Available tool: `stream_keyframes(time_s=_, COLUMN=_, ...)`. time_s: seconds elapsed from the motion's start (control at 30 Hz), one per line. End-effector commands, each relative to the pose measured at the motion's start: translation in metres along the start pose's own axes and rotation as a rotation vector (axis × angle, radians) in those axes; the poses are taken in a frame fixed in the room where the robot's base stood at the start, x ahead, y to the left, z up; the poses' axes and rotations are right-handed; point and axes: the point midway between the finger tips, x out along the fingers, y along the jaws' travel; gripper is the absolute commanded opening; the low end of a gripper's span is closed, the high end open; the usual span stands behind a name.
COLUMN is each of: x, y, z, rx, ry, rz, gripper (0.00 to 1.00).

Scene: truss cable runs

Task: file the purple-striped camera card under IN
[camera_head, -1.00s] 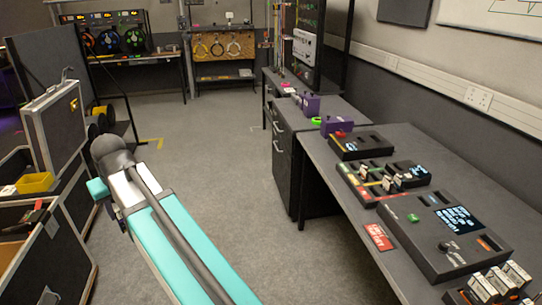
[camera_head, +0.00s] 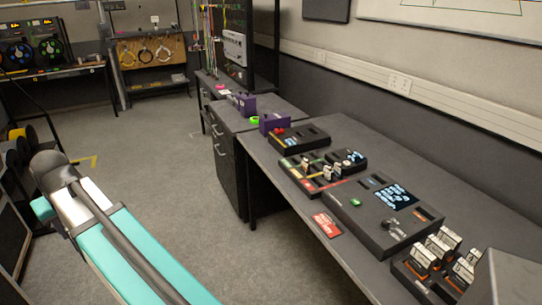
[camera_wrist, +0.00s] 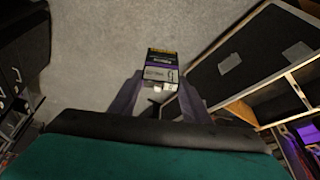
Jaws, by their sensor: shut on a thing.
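My gripper (camera_wrist: 160,88) is shut on a camera card (camera_wrist: 162,66) in the wrist view. The card has a dark top with yellow print, a purple stripe across its middle and a pale lower label. It is held over bare floor, away from the desk. In the head view my arm reaches out at the left, and neither the gripper nor the card can be made out. A rack of upright cards (camera_head: 422,257) stands at the desk's near right end. No IN label is legible in either view.
The desk (camera_head: 277,167) carries a dark console with a screen (camera_head: 389,197), a smaller unit with upright cards (camera_head: 328,174), a red label (camera_head: 326,224) and purple boxes (camera_head: 273,122). A grey block (camera_head: 515,275) covers the lower right corner. An open case (camera_wrist: 250,60) lies right in the wrist view. Grey floor between is clear.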

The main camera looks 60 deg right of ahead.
Motion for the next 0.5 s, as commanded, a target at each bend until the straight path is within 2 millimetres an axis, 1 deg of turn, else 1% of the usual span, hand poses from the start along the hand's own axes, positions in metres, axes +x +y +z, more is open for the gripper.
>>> stream_keyframes(time_s=0.03, x=0.001, y=0.016, z=-0.005, rx=0.033, ry=0.0, rz=0.015, gripper=0.2)
stream_keyframes(time_s=0.07, x=0.001, y=0.025, z=-0.007, rx=0.054, ry=-0.001, rz=0.024, gripper=0.2)
stream_keyframes(time_s=0.17, x=0.005, y=0.059, z=-0.013, rx=0.135, ry=-0.002, rz=0.057, gripper=0.2)
stream_keyframes(time_s=0.23, x=0.007, y=0.086, z=-0.017, rx=0.195, ry=-0.002, rz=0.082, gripper=0.2)
stream_keyframes(time_s=0.47, x=0.013, y=0.174, z=-0.021, rx=0.393, ry=-0.002, rz=0.164, gripper=0.2)
stream_keyframes(time_s=0.5, x=0.013, y=0.19, z=-0.02, rx=0.427, ry=-0.002, rz=0.179, gripper=0.2)
